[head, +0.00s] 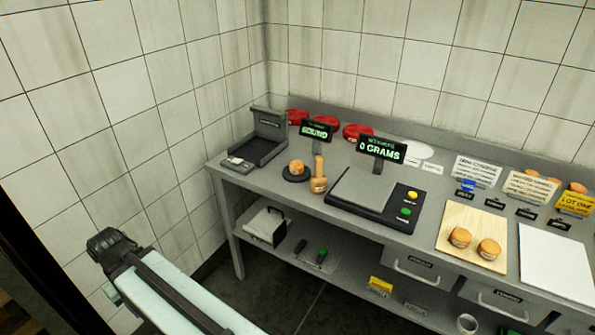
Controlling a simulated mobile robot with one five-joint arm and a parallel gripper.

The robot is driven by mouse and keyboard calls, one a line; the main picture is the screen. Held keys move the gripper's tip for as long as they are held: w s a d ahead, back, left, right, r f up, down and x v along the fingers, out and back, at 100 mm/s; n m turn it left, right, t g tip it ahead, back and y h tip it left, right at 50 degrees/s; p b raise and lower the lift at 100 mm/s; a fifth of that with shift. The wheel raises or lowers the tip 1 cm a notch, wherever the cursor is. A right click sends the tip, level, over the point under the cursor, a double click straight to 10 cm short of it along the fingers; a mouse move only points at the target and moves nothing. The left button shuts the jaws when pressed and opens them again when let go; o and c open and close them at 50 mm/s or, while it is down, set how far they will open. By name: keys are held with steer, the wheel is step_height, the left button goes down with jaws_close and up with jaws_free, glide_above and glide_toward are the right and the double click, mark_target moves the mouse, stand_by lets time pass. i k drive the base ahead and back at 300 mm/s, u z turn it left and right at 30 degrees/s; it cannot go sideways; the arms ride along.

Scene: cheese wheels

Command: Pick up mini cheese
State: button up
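Several small round orange-brown cheeses with pale labels are on the grey counter. One mini cheese (296,168) sits on a small black round stand beside a wooden mallet-like tool (319,178). Two more, a left one (461,237) and a right one (489,249), lie close together on a light wooden board (455,214). Others are partly hidden behind signs at the back right. My pale arm link with a dark end shows at the lower left, well apart from the counter and the cheeses. No gripper fingers can be made out.
A black scale (370,203) reads "0 GRAMS" and has yellow and green buttons. A black tray device (257,143) stands at the counter's left end. Red wheels (357,131) lie behind. A white board (556,262) is at right. Open floor lies before the counter (224,170).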

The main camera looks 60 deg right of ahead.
mark_target(296, 167)
steer(key=z, duration=0.1)
steer(key=i, duration=0.9)
steer(key=u, duration=0.1)
